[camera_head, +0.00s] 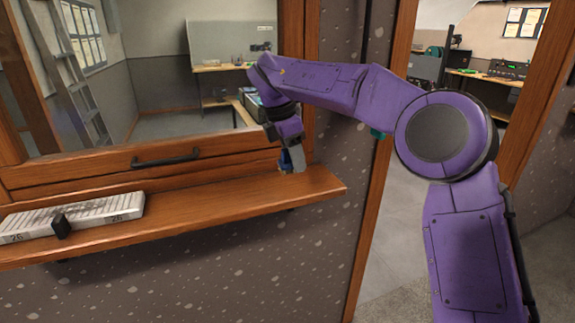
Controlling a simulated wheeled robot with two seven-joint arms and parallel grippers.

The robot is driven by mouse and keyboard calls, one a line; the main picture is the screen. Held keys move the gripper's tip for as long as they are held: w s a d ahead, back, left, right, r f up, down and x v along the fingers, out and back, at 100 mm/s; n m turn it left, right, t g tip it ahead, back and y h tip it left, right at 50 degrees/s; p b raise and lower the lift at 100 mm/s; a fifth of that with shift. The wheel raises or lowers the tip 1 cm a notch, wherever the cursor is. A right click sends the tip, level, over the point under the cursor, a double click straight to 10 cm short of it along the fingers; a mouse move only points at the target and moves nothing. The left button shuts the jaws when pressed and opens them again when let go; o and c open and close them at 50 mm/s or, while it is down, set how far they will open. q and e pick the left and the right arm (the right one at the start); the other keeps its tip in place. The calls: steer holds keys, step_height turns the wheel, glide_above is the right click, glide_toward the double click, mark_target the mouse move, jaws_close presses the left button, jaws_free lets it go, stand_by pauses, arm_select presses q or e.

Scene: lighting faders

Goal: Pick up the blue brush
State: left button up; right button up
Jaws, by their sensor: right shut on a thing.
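My right arm comes in from the right, and its purple gripper (292,168) points down at the wooden shelf, near the shelf's right end. It is shut on the blue brush (285,161), of which only a small blue part shows at the fingers. The rest of the brush is hidden by the gripper or too small to make out. I cannot tell whether the brush still touches the shelf. My left gripper is not in view.
The narrow wooden shelf (225,207) runs below a window frame with a black handle (166,159). A pale fader panel (95,211) with a black knob (61,226) lies on its left part. The shelf between panel and gripper is clear.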

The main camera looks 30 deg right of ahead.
steer(key=s+a+b, duration=0.3)
steer(key=s+b, duration=0.1)
steer(key=s, duration=1)
steer(key=shift+s+a, duration=0.25)
